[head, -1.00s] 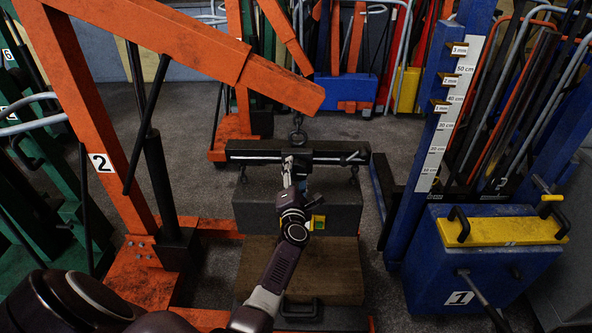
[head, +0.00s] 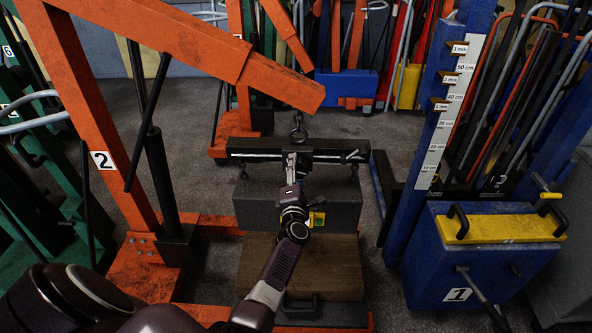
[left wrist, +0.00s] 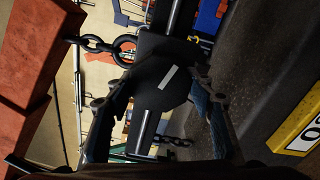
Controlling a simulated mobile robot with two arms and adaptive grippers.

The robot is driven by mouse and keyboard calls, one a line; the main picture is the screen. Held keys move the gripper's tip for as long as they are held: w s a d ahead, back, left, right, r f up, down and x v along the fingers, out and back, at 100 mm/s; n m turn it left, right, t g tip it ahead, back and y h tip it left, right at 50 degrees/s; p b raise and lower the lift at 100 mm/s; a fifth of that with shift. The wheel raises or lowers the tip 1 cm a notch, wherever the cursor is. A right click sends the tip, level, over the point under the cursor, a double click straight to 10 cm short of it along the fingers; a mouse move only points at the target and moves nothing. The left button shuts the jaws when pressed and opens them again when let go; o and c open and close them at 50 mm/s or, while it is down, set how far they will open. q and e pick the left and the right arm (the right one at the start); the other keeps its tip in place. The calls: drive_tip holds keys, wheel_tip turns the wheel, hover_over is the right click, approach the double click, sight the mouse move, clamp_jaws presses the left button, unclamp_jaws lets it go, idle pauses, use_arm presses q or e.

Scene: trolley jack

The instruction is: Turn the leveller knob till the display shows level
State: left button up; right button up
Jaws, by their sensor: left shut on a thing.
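The black leveller bar (head: 335,154) hangs from the hook of the orange crane (head: 250,65), above a dark grey block (head: 345,208). My left gripper (head: 293,160) reaches the front of the bar near its middle. In the left wrist view, its two fingers stand either side of a round black knob (left wrist: 160,85) with a white mark, and it is shut on this knob. The mark is tilted. A yellow-framed display (head: 317,220) is on the block's front, partly behind my wrist. In the left wrist view the display (left wrist: 300,135) is cut off and its reading is incomplete. My right gripper is not in view.
A wooden block (head: 340,262) stands below the grey block. The orange crane post (head: 95,130) stands at left. A blue lifter with a scale (head: 437,130) and yellow-topped blue box (head: 495,255) stand at right. A chain (left wrist: 95,43) is close to the left finger.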

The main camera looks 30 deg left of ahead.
use_arm(q)
drive_tip(key=o, duration=1.2)
drive_tip(key=shift+w+d, duration=0.15)
drive_tip(key=shift+d, duration=0.1)
drive_tip(key=shift+c, duration=0.2)
drive_tip(key=shift+a, duration=0.15)
